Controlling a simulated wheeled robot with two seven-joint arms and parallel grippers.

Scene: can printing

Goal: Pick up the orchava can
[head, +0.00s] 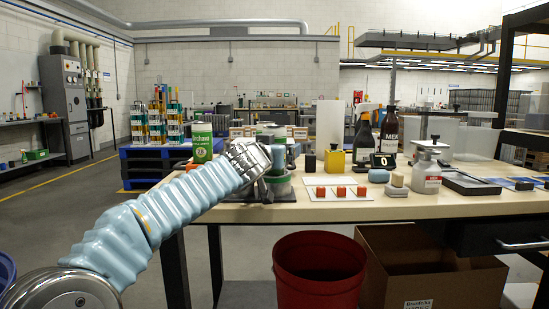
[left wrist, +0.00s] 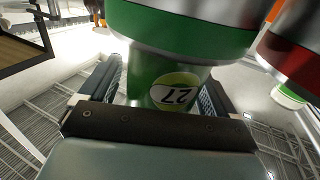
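A green can with a white-topped label reading "orchava" (head: 202,140) stands near the left end of the table. My left gripper (head: 278,160) is to its right, above the table's near-left part. A green cylinder (head: 279,188) shows just below the gripper. In the left wrist view my left gripper's two fingers (left wrist: 160,85) stand apart on either side of a green part marked "27" (left wrist: 174,92), with a gap visible at the left finger. A wider green body (left wrist: 180,25) is beyond it. I cannot tell whether these belong to one thing. My right gripper is not in view.
A red bin (head: 320,270) and a cardboard box (head: 425,270) stand below the front edge.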

